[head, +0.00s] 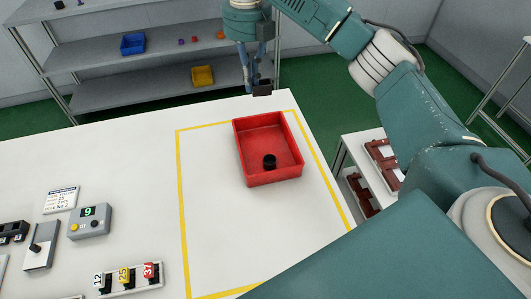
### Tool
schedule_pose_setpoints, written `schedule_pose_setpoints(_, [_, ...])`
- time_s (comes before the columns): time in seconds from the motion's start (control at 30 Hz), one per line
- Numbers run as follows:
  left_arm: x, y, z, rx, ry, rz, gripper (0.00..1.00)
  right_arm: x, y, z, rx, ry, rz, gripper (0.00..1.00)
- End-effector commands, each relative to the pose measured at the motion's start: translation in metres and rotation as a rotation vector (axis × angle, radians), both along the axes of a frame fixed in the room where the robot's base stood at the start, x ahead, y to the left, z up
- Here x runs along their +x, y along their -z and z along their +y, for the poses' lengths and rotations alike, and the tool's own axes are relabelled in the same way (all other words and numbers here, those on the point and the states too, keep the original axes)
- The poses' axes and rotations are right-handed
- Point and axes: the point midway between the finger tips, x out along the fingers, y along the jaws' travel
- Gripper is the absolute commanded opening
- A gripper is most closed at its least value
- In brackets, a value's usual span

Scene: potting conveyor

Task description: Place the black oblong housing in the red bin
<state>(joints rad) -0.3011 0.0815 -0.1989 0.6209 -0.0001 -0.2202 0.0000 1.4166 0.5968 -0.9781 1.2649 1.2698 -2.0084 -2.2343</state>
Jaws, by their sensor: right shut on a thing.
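The red bin (242,152) stands on the white table inside a yellow outlined area. A short round black part (269,162) is in the bin near its front. My right gripper (257,85) points down beyond the bin's far edge, near the table's far edge. It is shut on a small black oblong housing (263,90), which shows at its fingertips. The housing appears to be above the table edge, apart from the bin. My left gripper is not in view.
A grey box with a green display (89,221), a joystick box (41,246) and a strip of numbered tags (128,278) sit at the table's left. A shelf with a blue bin (132,44) and a yellow bin (203,76) stands behind. Brown trays (381,158) are at the right.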

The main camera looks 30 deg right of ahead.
Motion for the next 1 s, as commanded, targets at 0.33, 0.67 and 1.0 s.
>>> schedule_pose_setpoints(0.33, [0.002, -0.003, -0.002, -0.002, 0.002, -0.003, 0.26, 0.002, 0.041, -0.003, -0.002, -0.102, 0.007, 0.00])
schedule_pose_setpoints(0.67, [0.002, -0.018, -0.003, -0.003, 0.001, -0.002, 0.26, 0.001, 0.127, -0.003, -0.001, -0.101, 0.005, 0.00])
schedule_pose_setpoints(1.0, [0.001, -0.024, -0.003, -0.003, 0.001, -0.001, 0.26, 0.002, 0.167, -0.002, -0.001, -0.100, 0.003, 0.00])
